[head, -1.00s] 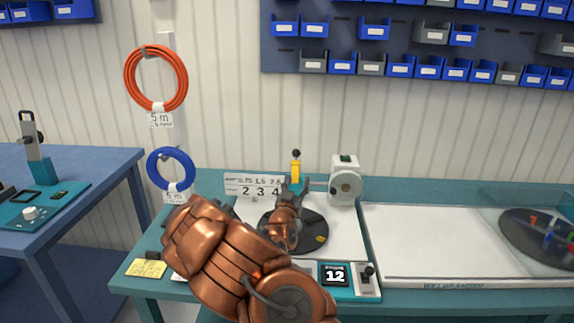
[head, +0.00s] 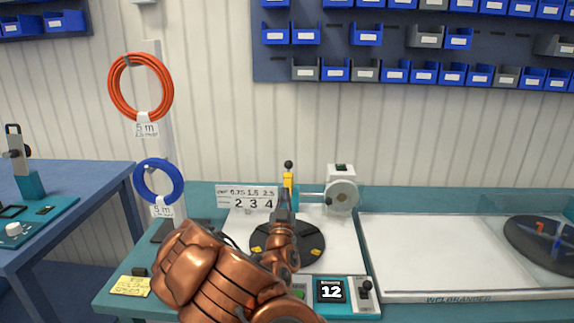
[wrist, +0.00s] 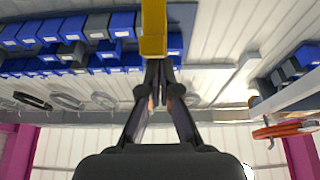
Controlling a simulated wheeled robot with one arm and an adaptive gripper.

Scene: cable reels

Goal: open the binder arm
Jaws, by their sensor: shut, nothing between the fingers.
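A yellow upright piece with a black ball knob, which looks like the binder arm (head: 288,179), stands at the back of the teal bench in the head view. My gripper (head: 284,197) is in front of its lower part and hides it. In the wrist view the yellow piece (wrist: 153,32) is right at the tips of my gripper (wrist: 160,66), whose fingers are together and empty. I cannot tell whether the tips touch it. A dark round disc (head: 262,238) lies below my gripper on a white plate.
A white unit with a grey wheel (head: 341,195) stands to the right of the yellow piece, and a number card (head: 247,198) to its left. A white tray (head: 420,250) lies to the right. Red and blue cable coils hang behind.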

